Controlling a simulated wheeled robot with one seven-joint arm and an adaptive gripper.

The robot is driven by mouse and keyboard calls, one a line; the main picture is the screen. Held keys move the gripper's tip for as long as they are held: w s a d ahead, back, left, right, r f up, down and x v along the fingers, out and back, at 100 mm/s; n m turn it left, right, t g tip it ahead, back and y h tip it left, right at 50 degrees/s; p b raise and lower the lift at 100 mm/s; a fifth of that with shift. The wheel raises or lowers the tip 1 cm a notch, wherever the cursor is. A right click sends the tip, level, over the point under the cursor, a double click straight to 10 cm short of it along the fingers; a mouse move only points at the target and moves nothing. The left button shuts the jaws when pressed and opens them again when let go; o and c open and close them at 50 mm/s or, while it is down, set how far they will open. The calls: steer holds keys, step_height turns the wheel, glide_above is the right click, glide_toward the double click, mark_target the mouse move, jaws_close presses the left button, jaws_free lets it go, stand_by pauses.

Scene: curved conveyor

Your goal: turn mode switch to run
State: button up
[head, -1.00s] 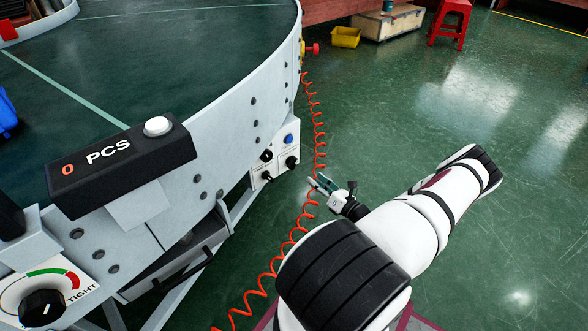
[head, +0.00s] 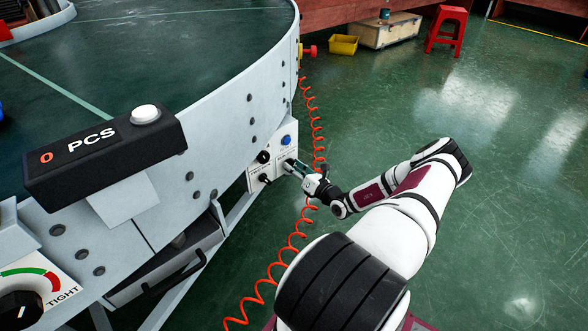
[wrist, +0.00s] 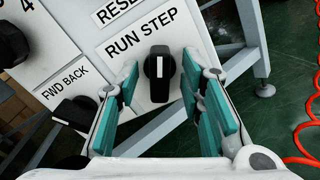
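The mode switch is a black knob (wrist: 162,78) with a white line, under the label RUN STEP in the wrist view. Its line points straight up in the picture, which is tilted toward the STEP side of the slanted label. My gripper (wrist: 160,70) is open, with its teal finger pads on either side of the knob. Gaps show on both sides, so it does not look clamped. In the head view my gripper (head: 296,168) is at the white control panel (head: 256,186) on the conveyor's side and hides most of the mode switch.
A FWD BACK knob (wrist: 74,112) sits close left of my fingers. Another black knob (wrist: 10,42) is at upper left. A blue button (head: 286,140) is above the switch. A coiled red hose (head: 318,125) hangs close beside my gripper. Open green floor lies to the right.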

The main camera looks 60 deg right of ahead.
jaws_close()
steer(key=shift+r+n+p, duration=0.1)
steer(key=shift+n+p, duration=0.3)
steer(key=shift+p, duration=0.1)
steer(key=shift+n+p, duration=1)
steer(key=shift+p, duration=0.1)
steer(key=shift+a+n+p, duration=0.1)
steer(key=shift+n+p, duration=2.9)
steer(key=shift+n, duration=1.6)
